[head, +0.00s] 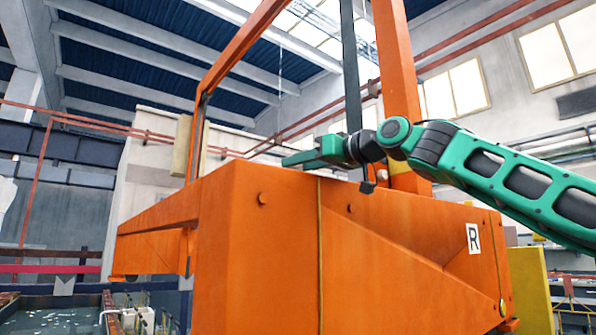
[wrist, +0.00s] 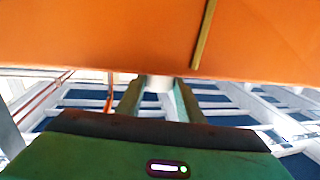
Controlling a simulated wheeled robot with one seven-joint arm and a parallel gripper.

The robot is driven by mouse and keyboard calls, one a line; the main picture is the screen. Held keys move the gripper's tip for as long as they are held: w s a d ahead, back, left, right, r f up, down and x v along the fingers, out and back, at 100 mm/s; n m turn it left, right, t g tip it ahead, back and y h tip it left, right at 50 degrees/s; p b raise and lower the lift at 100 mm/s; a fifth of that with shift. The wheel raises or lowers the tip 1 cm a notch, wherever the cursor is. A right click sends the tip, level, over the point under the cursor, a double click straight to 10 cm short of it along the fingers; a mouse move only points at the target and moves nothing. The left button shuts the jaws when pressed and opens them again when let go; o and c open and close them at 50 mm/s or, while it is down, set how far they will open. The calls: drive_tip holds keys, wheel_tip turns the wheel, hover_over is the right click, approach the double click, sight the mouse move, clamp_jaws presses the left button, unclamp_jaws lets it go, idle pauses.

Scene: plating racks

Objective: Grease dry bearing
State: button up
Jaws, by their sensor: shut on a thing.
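My gripper (head: 298,158) shows in the head view at the end of my green arm, above the top edge of the large orange machine body (head: 275,255). In the wrist view its two fingers (wrist: 158,88) are shut on a pale grey cylindrical thing (wrist: 158,82), of which only a short part shows. The tips lie close to the lower edge of an orange surface (wrist: 100,35); I cannot tell whether they touch it. The held thing is not clear in the head view. I cannot make out a dry bearing in either view.
An orange upright post (head: 397,60) and a dark grey post (head: 351,70) rise close behind my gripper. A yellow panel (head: 530,288) stands at the right. A tank of liquid (head: 60,312) lies at lower left. The air left of my gripper is fairly open.

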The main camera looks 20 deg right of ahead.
drive_tip(key=shift+m+t+h, duration=0.3)
drive_tip(key=shift+m+h, duration=0.2)
drive_tip(key=shift+h, duration=0.2)
drive_tip(key=shift+m+t+h, duration=0.5)
drive_tip(key=shift+m+h, duration=0.3)
drive_tip(key=shift+h, duration=0.4)
drive_tip(key=shift+s+a+f+m+t+h, duration=0.1)
drive_tip(key=shift+a+m+t+h, duration=0.1)
drive_tip(key=shift+m+h, duration=0.85)
drive_tip(key=shift+a+f+m+t+h, duration=0.15)
drive_tip(key=shift+m+h, duration=0.4)
drive_tip(key=shift+h, duration=0.9)
drive_tip(key=shift+a+m+g+h, duration=0.2)
drive_tip(key=shift+m+h, duration=0.45)
drive_tip(key=shift+h, duration=0.4)
drive_tip(key=shift+a+m+g+h, duration=0.15)
drive_tip(key=shift+a+m+h, duration=0.1)
drive_tip(key=shift+m+h, duration=0.6)
drive_tip(key=shift+a+m+g+h, duration=0.2)
drive_tip(key=shift+m+h, duration=0.3)
drive_tip(key=shift+h, duration=0.7)
drive_tip(key=shift+r+m+g+h, duration=0.1)
drive_tip(key=shift+m+g+h, duration=0.3)
drive_tip(key=shift+m+h, duration=0.3)
drive_tip(key=shift+a+r+m+g+h, duration=0.1)
drive_tip(key=shift+m+g+h, duration=0.4)
drive_tip(key=shift+h, duration=0.5)
drive_tip(key=o, duration=1.1)
